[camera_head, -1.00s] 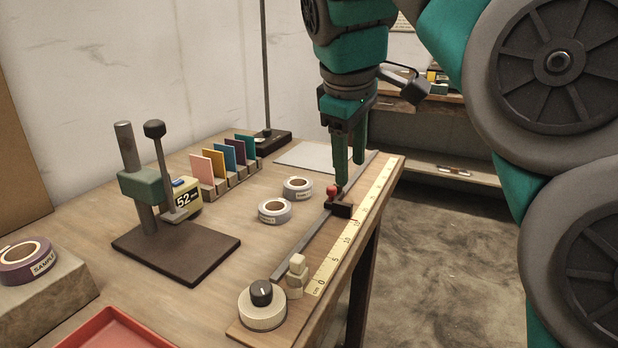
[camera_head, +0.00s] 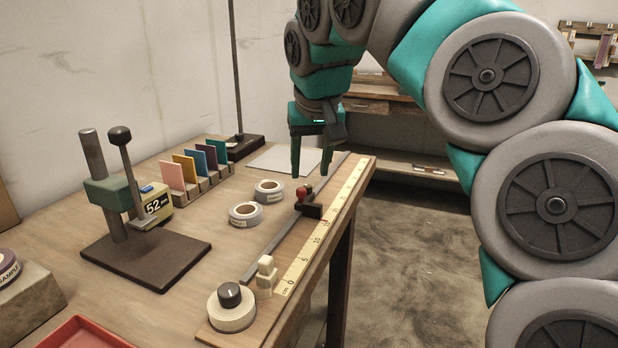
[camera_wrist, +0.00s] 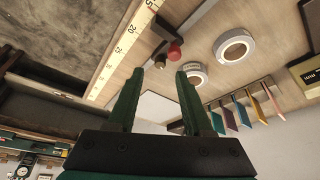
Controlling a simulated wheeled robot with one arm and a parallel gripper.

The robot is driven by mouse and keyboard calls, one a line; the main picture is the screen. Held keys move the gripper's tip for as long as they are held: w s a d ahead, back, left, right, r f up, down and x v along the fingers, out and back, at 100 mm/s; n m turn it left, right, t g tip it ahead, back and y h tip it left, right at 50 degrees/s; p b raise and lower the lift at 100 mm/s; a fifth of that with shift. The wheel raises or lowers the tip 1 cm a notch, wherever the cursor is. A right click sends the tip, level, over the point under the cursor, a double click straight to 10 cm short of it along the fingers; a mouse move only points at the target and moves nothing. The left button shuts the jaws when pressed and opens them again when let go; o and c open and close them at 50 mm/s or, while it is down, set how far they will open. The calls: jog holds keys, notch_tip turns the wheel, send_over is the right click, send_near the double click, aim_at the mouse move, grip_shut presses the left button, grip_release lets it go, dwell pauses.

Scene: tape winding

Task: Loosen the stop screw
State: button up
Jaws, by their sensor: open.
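The stop screw is a red knob (camera_head: 303,193) on a dark stop block (camera_head: 313,210), which sits on the metal rail (camera_head: 280,236) beside the ruler (camera_head: 322,235). In the wrist view the red knob (camera_wrist: 175,51) shows beyond the fingertips, near the tip of the right finger but apart from it. My gripper (camera_head: 312,176) points down with its two green fingers apart and empty, above and just behind the knob. In the wrist view the gripper (camera_wrist: 161,68) is open with nothing between its fingers.
Two tape rolls (camera_head: 245,213) lie left of the rail. A wooden guide post (camera_head: 265,276) and a dial knob (camera_head: 230,297) stand at the rail's near end. A lever press (camera_head: 112,195) and a card rack (camera_head: 204,180) stand further left. A grey sheet (camera_head: 285,159) lies flat behind.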

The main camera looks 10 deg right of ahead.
aim_at(308, 186)
jog(key=shift+x, duration=1.95)
grip_shut()
